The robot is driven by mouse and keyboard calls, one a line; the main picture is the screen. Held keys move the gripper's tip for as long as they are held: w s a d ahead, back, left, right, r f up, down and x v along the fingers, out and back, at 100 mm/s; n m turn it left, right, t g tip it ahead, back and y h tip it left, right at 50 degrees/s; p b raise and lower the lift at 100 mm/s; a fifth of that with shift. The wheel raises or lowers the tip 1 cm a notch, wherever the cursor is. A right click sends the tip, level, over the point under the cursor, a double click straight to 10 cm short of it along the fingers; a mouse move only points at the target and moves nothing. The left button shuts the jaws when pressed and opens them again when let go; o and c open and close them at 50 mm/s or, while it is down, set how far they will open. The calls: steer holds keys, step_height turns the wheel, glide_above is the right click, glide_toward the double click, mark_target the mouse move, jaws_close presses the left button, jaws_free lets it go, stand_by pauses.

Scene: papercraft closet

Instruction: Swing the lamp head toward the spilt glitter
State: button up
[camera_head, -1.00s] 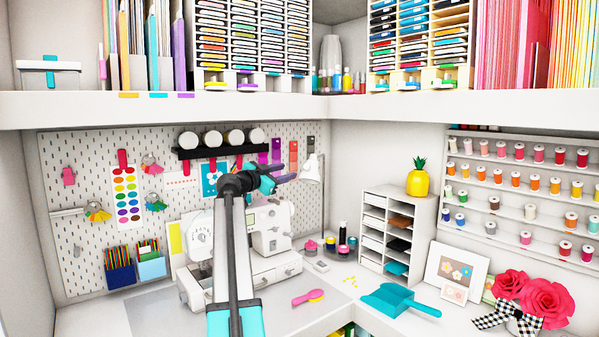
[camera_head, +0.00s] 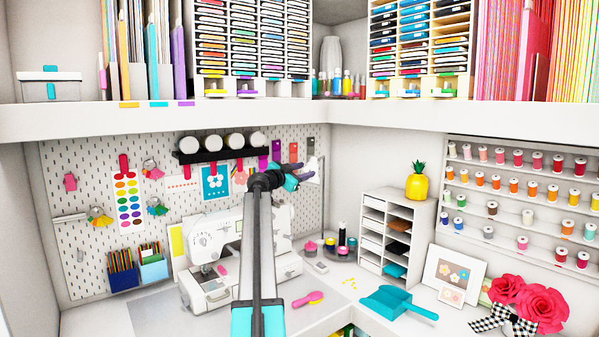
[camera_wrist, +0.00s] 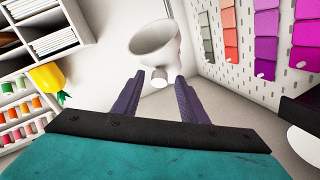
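The lamp head is a white cone (camera_wrist: 153,38) just beyond my fingertips in the wrist view, with its small end near the gap between them. In the head view my gripper (camera_head: 302,172) covers most of the lamp, in front of the back corner. In the wrist view my gripper (camera_wrist: 160,80) is open, its two purple fingers apart with nothing clearly held between them. Whether a finger touches the lamp I cannot tell. The spilt glitter (camera_head: 349,282) is a small patch of yellow specks on the desk, below and right of my gripper.
A white sewing machine (camera_head: 222,250) stands behind my arm. A pink brush (camera_head: 308,299) and a teal dustpan (camera_head: 397,302) lie near the glitter. A white paper rack (camera_head: 372,235) stands at right. A shelf (camera_head: 300,108) runs above; pegboard lies behind.

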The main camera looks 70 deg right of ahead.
steer(key=shift+x, duration=0.95)
